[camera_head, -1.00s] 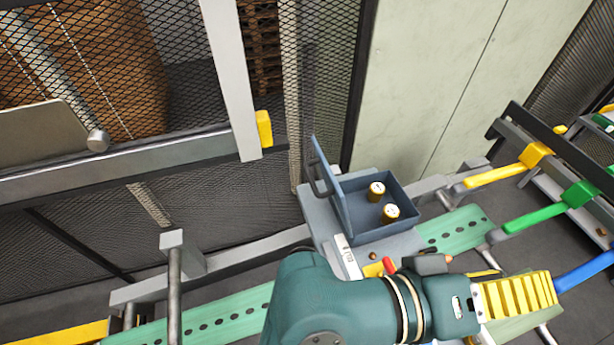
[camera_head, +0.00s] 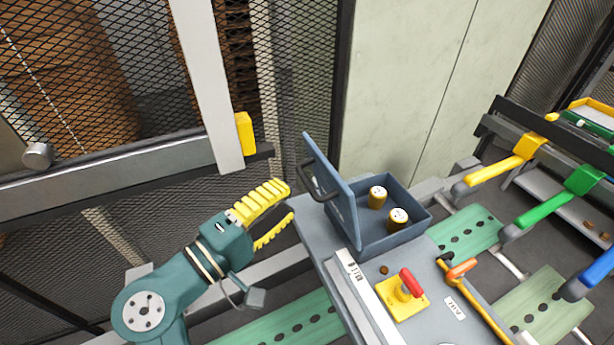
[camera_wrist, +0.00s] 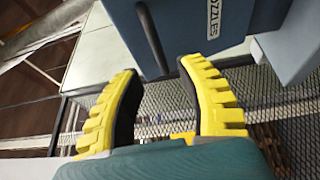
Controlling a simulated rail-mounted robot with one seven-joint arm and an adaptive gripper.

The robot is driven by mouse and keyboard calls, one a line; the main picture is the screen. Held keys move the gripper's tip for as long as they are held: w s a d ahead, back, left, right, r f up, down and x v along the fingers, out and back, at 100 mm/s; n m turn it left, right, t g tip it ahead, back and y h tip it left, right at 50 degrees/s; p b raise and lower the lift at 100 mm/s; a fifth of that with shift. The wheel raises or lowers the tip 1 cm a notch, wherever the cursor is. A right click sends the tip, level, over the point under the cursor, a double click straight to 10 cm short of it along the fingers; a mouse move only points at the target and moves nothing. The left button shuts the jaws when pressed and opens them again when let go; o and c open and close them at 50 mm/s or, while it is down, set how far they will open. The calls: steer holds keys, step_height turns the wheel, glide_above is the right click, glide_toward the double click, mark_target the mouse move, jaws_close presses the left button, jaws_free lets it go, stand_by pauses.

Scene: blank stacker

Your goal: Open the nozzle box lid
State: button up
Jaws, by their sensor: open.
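The nozzle box (camera_head: 410,240) is a blue-grey box on a grey bench. Its lid (camera_head: 338,190) stands up, tilted, on the box's left side, so the inside shows. Two brass-coloured nozzles (camera_head: 377,197) with pale tops stand in the box. A dark bar handle (camera_head: 318,182) is on the lid's outer face; it also shows in the wrist view (camera_wrist: 153,38), by the lettering "NOZZLES" (camera_wrist: 222,22). My gripper (camera_head: 288,200) has yellow ribbed fingers. It is open and empty, to the left of the lid and apart from the handle.
A red knob on a yellow plate (camera_head: 403,300) and an orange-handled lever (camera_head: 462,268) sit on the bench in front of the box. A mesh fence with a pale post (camera_head: 205,85) stands behind my gripper. Yellow, green and blue bars (camera_head: 540,215) lie at the right.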

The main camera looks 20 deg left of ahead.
mark_target(307, 179)
steer(key=x, duration=0.6)
steer(key=shift+w, duration=0.1)
steer(key=shift+c, duration=0.2)
jaws_close()
steer(key=shift+p, duration=0.3)
